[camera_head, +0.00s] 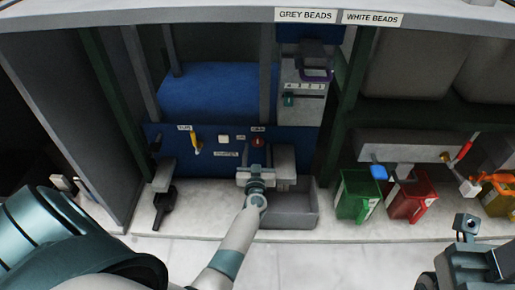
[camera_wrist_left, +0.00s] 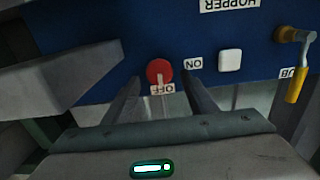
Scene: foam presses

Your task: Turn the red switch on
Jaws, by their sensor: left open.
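The red switch (camera_head: 257,142) is a round knob on the blue panel, at the centre of the head view. In the left wrist view the red switch (camera_wrist_left: 158,70) shows a pale pointer directed at the OFF label (camera_wrist_left: 163,89). The ON label (camera_wrist_left: 193,64) is beside it; both labels appear upside down there. My left gripper (camera_head: 256,168) is open and empty in front of the panel, just below the switch in the head view. In the left wrist view its fingers (camera_wrist_left: 161,88) point toward the switch, one on either side. My right gripper (camera_head: 470,262) shows partly at the bottom right; its jaws are unclear.
A white button (camera_wrist_left: 230,60) and a yellow-handled lever (camera_head: 195,142) are on the same panel. A grey tray (camera_head: 305,207) lies under the panel. Green (camera_head: 357,197) and red (camera_head: 410,200) bins stand to the right. The front floor is mostly clear.

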